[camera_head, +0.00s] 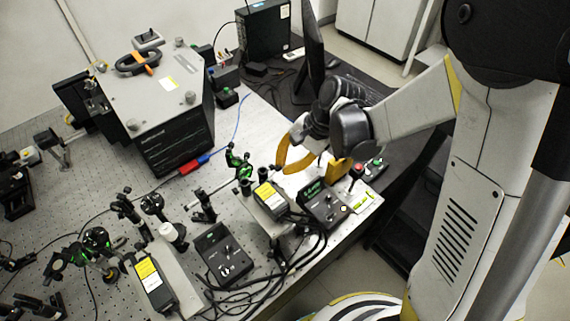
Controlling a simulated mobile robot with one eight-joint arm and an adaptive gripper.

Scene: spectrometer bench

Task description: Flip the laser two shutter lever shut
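Two laser units with yellow labels stand on the bench: one in the middle (268,198) and one at the lower left (150,280). A dark control box with small knobs or levers (222,255) stands between them. A second control box with a green display (325,205) stands right of the middle laser. I cannot tell from the pictures which is laser two, nor make out the shutter lever's position. My gripper (308,172), with yellow fingers, is open and empty-looking above the green-display box, near the middle laser. Its fingertips partly hide what lies behind them.
A large grey-topped instrument (165,85) stands at the back left. A small box with red and green buttons (368,168) is right of my gripper. Green-lit optic mounts (238,160) stand left of it. Black cables (290,265) loop along the front edge.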

